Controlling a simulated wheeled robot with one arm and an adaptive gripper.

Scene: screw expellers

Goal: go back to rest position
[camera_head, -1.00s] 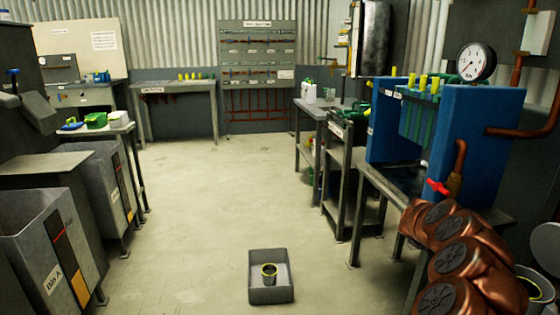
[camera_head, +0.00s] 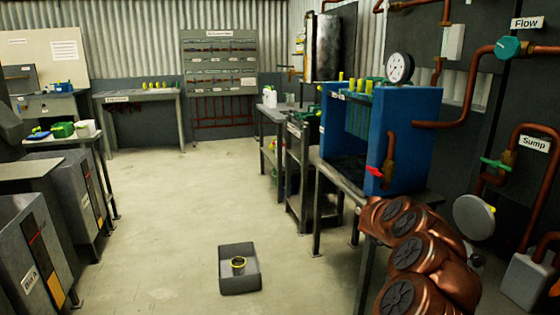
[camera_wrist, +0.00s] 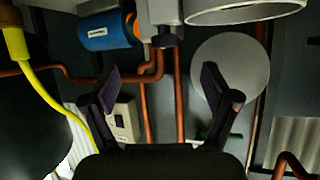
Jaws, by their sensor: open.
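My gripper (camera_wrist: 160,95) shows in the wrist view with its two dark fingers spread apart and nothing between them. Behind it in that view are copper pipes (camera_wrist: 178,110), a round grey disc (camera_wrist: 230,75) and a blue cylinder (camera_wrist: 108,30). In the head view my copper-coloured arm (camera_head: 415,265) is folded at the lower right. The gripper itself cannot be made out in the head view.
A grey tray (camera_head: 240,284) holding a yellow-rimmed cup (camera_head: 238,265) is ahead at the bottom. A blue press (camera_head: 412,140) on a bench stands right, beside wall pipes (camera_head: 460,122). Grey bins (camera_head: 35,260) line the left. The floor between (camera_head: 180,200) is open.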

